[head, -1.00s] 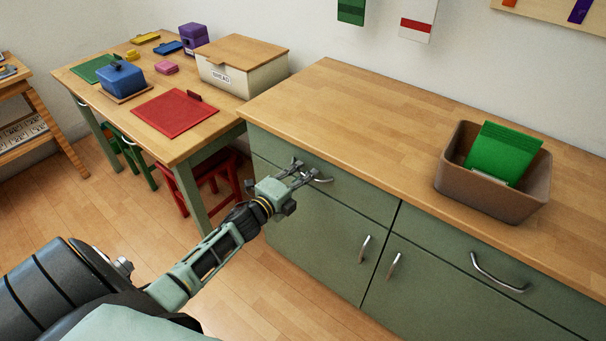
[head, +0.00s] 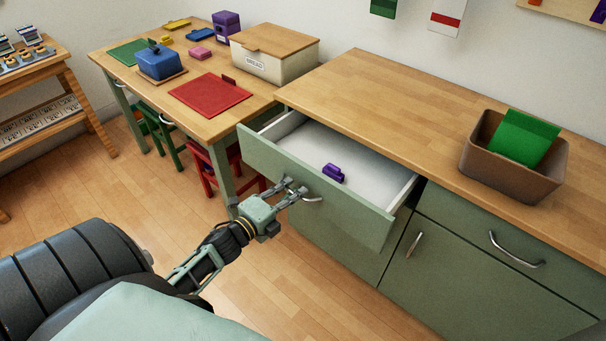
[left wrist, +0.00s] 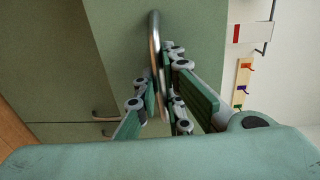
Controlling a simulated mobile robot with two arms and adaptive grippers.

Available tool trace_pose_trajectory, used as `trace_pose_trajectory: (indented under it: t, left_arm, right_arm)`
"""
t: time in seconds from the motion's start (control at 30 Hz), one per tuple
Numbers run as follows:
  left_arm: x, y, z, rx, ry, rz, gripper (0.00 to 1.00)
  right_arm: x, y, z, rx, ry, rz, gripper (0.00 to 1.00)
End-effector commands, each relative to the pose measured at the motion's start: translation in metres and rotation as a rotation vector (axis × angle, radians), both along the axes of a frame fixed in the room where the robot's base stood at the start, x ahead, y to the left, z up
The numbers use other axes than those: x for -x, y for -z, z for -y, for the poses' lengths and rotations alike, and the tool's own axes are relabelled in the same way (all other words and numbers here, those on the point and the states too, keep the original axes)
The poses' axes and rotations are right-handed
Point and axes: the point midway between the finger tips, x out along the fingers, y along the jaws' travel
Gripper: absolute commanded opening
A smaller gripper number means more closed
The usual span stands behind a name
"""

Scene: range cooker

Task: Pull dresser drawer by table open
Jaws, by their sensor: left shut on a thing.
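The dresser drawer by the table (head: 349,206) stands well open in the head view. Its green front is pulled away from the cabinet, and its white inside shows with a small purple object (head: 333,173) in it. My left gripper (head: 298,192) is shut on the drawer's metal handle (head: 313,198). In the left wrist view the fingers (left wrist: 158,92) are around the handle bar (left wrist: 155,50). My right gripper is not in view.
The table (head: 150,101) at the left holds a red board, a blue box and a bread box (head: 273,58). Red and green stools (head: 207,172) stand under it. A brown bin (head: 513,168) stands on the dresser top. The wood floor in front is clear.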

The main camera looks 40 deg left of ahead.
Motion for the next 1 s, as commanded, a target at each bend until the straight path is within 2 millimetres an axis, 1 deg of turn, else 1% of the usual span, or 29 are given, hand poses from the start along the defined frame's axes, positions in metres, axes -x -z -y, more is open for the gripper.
trace_pose_trajectory:
  t: [0.03,0.13,0.2,0.3,0.4,0.6,0.8,0.97,1.0]
  left_arm:
    - [0.012,0.0,-0.001,-0.007,-0.002,-0.004,0.0]
    - [0.033,-0.001,-0.003,-0.006,-0.002,-0.003,0.0]
    - [0.044,0.0,-0.004,-0.007,-0.003,-0.003,0.0]
    - [0.058,0.0,-0.005,-0.007,-0.001,-0.002,0.0]
    - [0.067,0.0,-0.006,-0.007,-0.001,-0.001,0.0]
    - [0.076,0.0,-0.007,-0.008,-0.001,0.0,0.0]
    - [0.077,0.0,-0.007,-0.008,0.0,0.001,0.0]
    - [0.077,0.0,-0.007,-0.008,0.0,0.0,0.0]
    - [0.077,0.0,-0.007,-0.008,0.0,0.001,0.11]
  right_arm:
    - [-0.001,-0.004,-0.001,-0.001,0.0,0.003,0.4]
    - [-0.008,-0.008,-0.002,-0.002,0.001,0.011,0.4]
    - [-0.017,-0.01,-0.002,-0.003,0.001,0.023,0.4]
    - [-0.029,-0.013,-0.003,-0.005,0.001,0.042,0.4]
    - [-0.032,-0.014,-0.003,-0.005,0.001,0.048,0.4]
    - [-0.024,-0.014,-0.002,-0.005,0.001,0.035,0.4]
    - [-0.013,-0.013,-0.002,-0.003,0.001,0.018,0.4]
    - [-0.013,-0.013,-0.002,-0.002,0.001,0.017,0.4]
    - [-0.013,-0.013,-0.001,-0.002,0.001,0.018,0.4]
